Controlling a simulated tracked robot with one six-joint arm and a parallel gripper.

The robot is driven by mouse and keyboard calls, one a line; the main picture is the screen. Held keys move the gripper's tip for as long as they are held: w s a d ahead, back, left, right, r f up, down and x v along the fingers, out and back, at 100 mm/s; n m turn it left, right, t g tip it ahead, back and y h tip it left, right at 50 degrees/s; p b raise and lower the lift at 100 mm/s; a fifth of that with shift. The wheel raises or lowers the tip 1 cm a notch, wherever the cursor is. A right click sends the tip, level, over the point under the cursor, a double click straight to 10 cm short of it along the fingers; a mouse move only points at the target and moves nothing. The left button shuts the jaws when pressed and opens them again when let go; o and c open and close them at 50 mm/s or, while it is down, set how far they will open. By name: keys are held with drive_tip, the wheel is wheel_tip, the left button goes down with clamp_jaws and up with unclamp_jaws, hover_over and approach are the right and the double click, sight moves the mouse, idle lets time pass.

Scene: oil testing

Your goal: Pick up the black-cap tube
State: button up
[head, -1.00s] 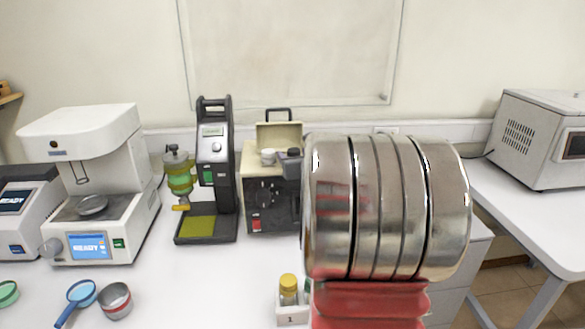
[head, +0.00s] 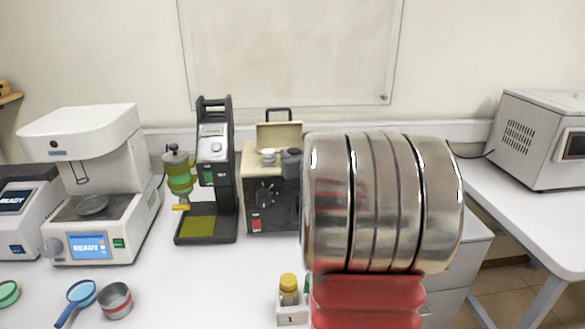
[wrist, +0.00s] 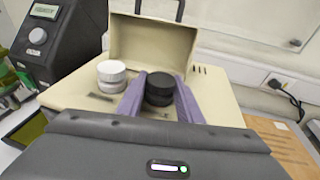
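The black-cap tube (wrist: 160,88) stands in the top of the beige instrument, with only its black cap and a dark ring beneath showing. The rest of the tube is hidden. My gripper (wrist: 160,78) has its two purple fingers on the left and right of the black cap, very near its sides. I cannot tell whether they touch it. A white-capped tube (wrist: 111,72) stands just left of my left finger.
The beige instrument (head: 265,190) has a raised lid (wrist: 158,45) behind the caps. A dark tester (head: 214,170) stands close on its left. A small holder (head: 290,317) with a yellow-capped bottle (head: 288,287) stands in front. A white machine (head: 95,185) is at left.

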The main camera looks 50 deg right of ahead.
drive_tip(key=c, duration=0.6)
drive_tip(key=shift+r, duration=0.1)
drive_tip(key=shift+r, duration=4.95)
